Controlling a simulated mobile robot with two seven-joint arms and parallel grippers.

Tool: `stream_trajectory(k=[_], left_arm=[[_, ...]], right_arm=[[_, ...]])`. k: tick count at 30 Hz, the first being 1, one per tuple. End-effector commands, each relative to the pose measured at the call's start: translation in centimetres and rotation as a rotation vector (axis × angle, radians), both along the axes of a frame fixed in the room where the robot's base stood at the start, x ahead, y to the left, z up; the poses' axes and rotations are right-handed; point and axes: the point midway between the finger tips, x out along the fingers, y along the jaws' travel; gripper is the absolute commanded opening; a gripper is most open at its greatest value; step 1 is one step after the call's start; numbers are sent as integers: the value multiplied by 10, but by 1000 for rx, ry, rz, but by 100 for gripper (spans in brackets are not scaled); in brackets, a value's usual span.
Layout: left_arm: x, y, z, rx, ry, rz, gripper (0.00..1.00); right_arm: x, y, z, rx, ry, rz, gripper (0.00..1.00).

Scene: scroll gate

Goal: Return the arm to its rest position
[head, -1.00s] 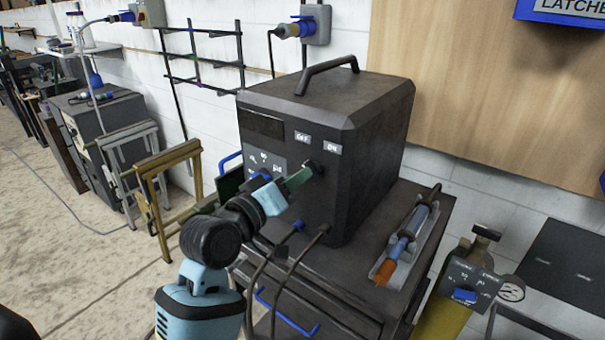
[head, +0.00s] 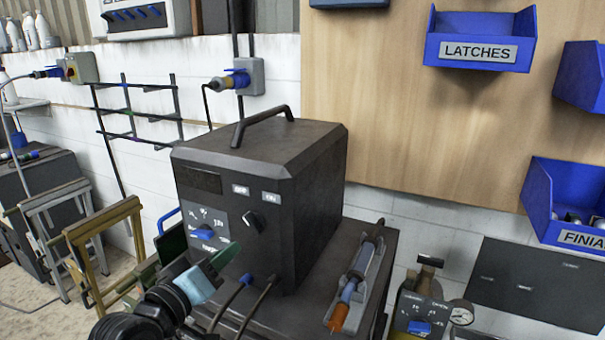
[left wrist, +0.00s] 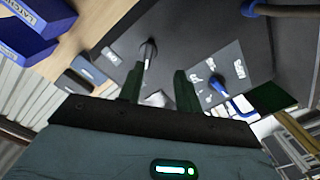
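My left gripper (head: 222,260) is low in the head view, in front of the dark machine box (head: 310,190). Its green fingers also show in the left wrist view (left wrist: 160,88), spread apart with nothing between them. It is open and clear of the black knob (head: 254,221) under the OFF and ON labels. The knob also shows in the left wrist view (left wrist: 148,50). A blue dial (head: 203,234) sits on the machine's grey panel, left of the knob. My right gripper is not in view.
The machine stands on a dark cabinet (head: 375,250) with a torch (head: 355,280) in a holder on top. Cables hang at the machine's front. A gauge (head: 461,313) is at lower right. Blue bins (head: 480,40) hang on the wooden board.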

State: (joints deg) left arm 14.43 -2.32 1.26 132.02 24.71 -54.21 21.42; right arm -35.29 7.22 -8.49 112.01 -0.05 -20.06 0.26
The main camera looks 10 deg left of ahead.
Motion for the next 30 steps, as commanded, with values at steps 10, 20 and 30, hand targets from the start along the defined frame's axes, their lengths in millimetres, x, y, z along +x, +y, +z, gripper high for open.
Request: stream_trajectory(k=[10, 20, 30], left_arm=[[-56, 13, -204, 313, 246, 61, 34], [-193, 18, -359, 653, 423, -43, 34], [-270, 17, -406, 793, 473, -139, 34]], right_arm=[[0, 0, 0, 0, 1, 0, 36], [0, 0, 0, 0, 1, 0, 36], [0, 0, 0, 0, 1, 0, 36]])
